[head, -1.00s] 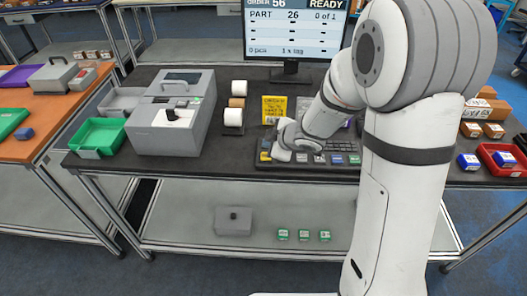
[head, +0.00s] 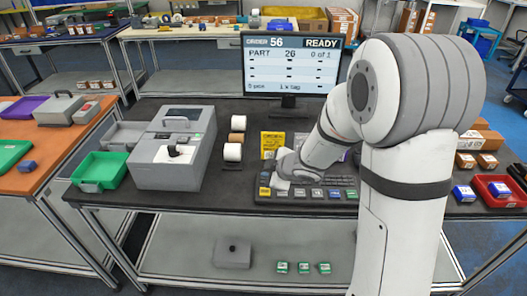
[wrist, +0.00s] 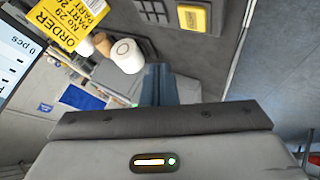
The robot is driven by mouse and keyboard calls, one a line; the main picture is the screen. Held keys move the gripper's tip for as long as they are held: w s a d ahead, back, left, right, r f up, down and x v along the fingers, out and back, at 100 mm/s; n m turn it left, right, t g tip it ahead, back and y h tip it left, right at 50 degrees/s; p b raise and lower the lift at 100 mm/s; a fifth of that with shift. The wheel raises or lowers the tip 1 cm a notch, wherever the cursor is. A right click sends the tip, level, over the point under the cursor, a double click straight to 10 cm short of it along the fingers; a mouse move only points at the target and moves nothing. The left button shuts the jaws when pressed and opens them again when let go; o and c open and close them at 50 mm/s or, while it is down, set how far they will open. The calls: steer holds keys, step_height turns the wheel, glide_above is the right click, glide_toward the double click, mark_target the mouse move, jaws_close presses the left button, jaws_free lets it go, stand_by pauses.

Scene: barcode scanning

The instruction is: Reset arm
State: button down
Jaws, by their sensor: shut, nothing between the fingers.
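My gripper (head: 276,184) is over the left end of the dark keyboard (head: 325,194) on the bench, close to its yellow key. Its fingertips are small and partly hidden in the head view. In the wrist view my gripper's fingers (wrist: 158,84) show together as one narrow bluish shape, with nothing between them. The keyboard's yellow key (wrist: 193,18) is at the top of the wrist view, apart from the fingers. My white arm reaches in from the right and covers the keyboard's right end.
A monitor (head: 291,66) reading order 56 stands behind the keyboard. A yellow order card (head: 272,143) stands behind my gripper. A grey label printer (head: 172,150), label rolls (head: 232,152) and a green bin (head: 100,171) are left. A red bin (head: 498,190) is right.

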steer(key=s+d+r+m+t+h, duration=0.1)
steer(key=s+d+r+m+h, duration=0.3)
steer(key=d, duration=0.3)
steer(key=s+d+r+m+h, duration=0.3)
steer(key=d+r+m, duration=0.3)
steer(key=d+r, duration=0.1)
steer(key=s+r+m+g+y, duration=0.1)
steer(key=s+m+g, duration=0.3)
steer(key=s, duration=1.4)
steer(key=r+m, duration=0.1)
steer(key=m, duration=0.2)
steer(key=shift+s+d+g, duration=0.35)
steer(key=shift+g, duration=0.05)
steer(key=shift+r, duration=0.1)
